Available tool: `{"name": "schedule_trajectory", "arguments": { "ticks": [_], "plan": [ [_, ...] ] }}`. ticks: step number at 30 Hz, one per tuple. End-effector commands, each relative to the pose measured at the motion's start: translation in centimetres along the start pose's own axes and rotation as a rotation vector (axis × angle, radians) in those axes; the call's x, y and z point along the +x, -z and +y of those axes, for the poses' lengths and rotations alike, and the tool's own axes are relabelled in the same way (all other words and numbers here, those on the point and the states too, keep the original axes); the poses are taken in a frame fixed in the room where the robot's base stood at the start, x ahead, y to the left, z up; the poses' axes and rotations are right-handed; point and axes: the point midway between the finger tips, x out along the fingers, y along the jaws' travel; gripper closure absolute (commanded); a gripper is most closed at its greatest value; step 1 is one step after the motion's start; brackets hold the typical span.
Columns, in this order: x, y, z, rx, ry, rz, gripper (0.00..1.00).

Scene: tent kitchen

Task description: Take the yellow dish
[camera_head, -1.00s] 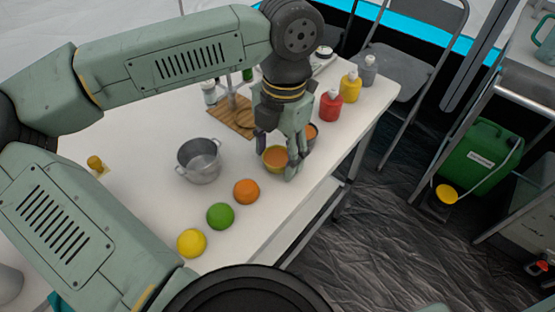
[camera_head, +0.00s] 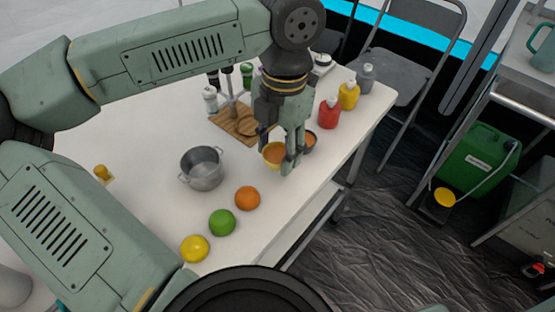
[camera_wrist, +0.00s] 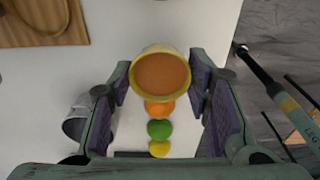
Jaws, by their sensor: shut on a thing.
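The yellow dish (camera_head: 274,153), a small round bowl with orange-brown contents, is between the fingers of my gripper (camera_head: 277,148) near the table's right edge. In the wrist view the dish (camera_wrist: 160,74) sits upright between the fingertips (camera_wrist: 160,80), which press on its two sides. My gripper is shut on it. The dish appears slightly above the white table; the gap beneath is hard to see. The fingers cover part of its rim in the head view.
A metal pot (camera_head: 203,168), orange fruit (camera_head: 247,198), green fruit (camera_head: 222,222) and yellow fruit (camera_head: 194,248) are left and in front. Red (camera_head: 329,114), yellow (camera_head: 348,97) and grey (camera_head: 366,78) bottles stand behind. A cutting board (camera_head: 232,122) lies behind left.

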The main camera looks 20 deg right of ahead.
Motion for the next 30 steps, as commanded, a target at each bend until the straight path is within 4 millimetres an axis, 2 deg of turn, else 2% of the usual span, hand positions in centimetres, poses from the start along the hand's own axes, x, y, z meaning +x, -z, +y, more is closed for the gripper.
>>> {"name": "schedule_trajectory", "arguments": {
  "ticks": [1, 15, 30],
  "plan": [
    [-0.9, 0.1, 0.0, -0.001, 0.000, 0.000, 0.71],
    [-5.4, 0.5, 0.0, 0.000, 0.000, -0.001, 0.71],
    [-5.6, 0.6, 0.0, 0.001, 0.000, -0.001, 0.71]
  ]
}}
